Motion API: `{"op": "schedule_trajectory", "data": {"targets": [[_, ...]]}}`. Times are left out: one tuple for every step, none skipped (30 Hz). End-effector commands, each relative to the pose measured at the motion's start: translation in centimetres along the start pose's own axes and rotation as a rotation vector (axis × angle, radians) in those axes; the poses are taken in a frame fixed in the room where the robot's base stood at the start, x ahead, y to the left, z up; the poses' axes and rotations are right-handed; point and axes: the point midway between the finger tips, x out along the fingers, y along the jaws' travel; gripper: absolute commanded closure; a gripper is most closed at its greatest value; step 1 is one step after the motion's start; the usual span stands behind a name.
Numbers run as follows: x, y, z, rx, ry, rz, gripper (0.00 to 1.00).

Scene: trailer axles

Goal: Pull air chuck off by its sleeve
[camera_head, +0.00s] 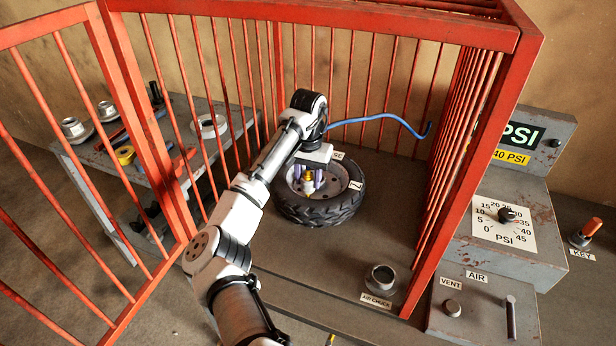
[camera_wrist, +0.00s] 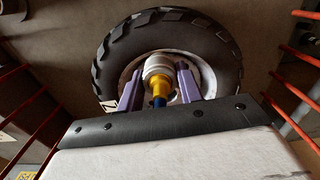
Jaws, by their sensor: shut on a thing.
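The air chuck (camera_wrist: 158,88) shows in the wrist view as a yellow collar with a blue end, in line with a pale round part at the wheel's middle. In the head view its yellow part (camera_head: 308,176) shows at the hub. My gripper (camera_head: 307,184) reaches down over the wheel, its purple fingers on both sides of the chuck. It is shut on the chuck; the exact contact is hard to see. The tire (camera_head: 318,208) lies flat on the cage floor. A blue hose (camera_head: 385,116) runs off behind my wrist to the right.
Red cage bars (camera_head: 445,170) stand close on the right and behind; the cage door (camera_head: 60,180) is open at left. A round holder (camera_head: 381,277) labelled AIR CHUCK sits at the floor's front right. The PSI dial panel (camera_head: 505,222) stands outside the cage.

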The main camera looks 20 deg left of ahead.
Motion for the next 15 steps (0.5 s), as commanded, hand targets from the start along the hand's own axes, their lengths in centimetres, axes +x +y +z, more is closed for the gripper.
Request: {"op": "schedule_trajectory", "data": {"targets": [[-0.4, 0.04, -0.03, 0.001, 0.001, 0.001, 1.0], [-0.48, 0.05, -0.03, 0.001, 0.001, 0.001, 1.0], [-0.59, 0.05, -0.03, 0.002, 0.001, 0.001, 1.0], [-0.54, 0.05, -0.03, 0.002, 0.001, 0.001, 1.0], [-0.44, 0.04, -0.03, 0.002, 0.001, 0.001, 1.0], [-0.44, 0.03, -0.03, 0.002, 0.001, 0.0, 1.0], [-0.44, 0.03, -0.03, 0.002, 0.001, 0.0, 1.0], [-0.44, 0.03, -0.03, 0.001, 0.001, 0.0, 1.0], [-0.49, 0.02, -0.04, 0.001, 0.002, 0.0, 1.0], [-0.5, 0.02, -0.03, 0.001, 0.002, 0.0, 1.0], [-0.54, 0.02, -0.03, 0.001, 0.002, 0.0, 1.0], [-0.64, 0.02, -0.03, 0.001, 0.002, 0.0, 1.0], [-0.73, 0.02, -0.03, 0.001, 0.002, 0.0, 1.0], [-0.86, 0.02, -0.03, 0.001, 0.002, 0.0, 1.0], [-1.06, 0.03, -0.03, 0.001, 0.002, 0.0, 1.0]]}}
